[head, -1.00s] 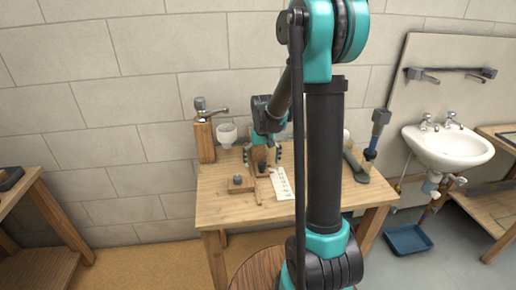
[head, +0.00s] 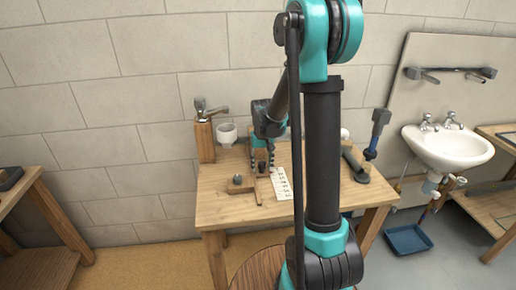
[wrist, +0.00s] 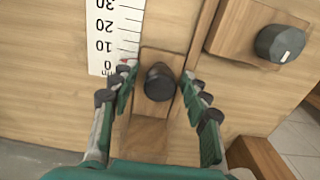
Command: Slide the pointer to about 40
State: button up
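The white scale (wrist: 115,30) shows 0 to 30 in the wrist view, and its upper part is cut off. It also lies on the table in the head view (head: 283,184). Beside it is a wooden slider with a dark round knob (wrist: 158,82). A small red pointer tip (wrist: 125,62) sits just above the 0 mark, below 10. My gripper (wrist: 160,88) is open, with a finger on each side of the knob and visible gaps between. In the head view my gripper (head: 262,160) is over the slider's far end, hiding the knob.
A wooden block with a dark cap (wrist: 280,44) lies right of the slider in the wrist view. On the table (head: 215,205) stand a tap on a wooden post (head: 204,140) and a white cup (head: 227,134).

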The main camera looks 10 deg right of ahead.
jog(key=c, duration=0.8)
jog(key=shift+s, duration=4.4)
jog(key=shift+c, duration=0.2)
jog(key=o, duration=2.1)
jog(key=shift+o, duration=0.2)
jog(key=shift+r, duration=3.5)
jog(key=s+d+f+t, duration=0.1)
jog(key=s, duration=0.3)
jog(key=s+d+f+t, duration=0.1)
jog(key=s+f, duration=0.1)
jog(key=s, duration=0.2)
jog(key=s+d+f+t, duration=0.2)
jog(key=s, duration=0.3)
jog(key=shift+f, duration=0.1)
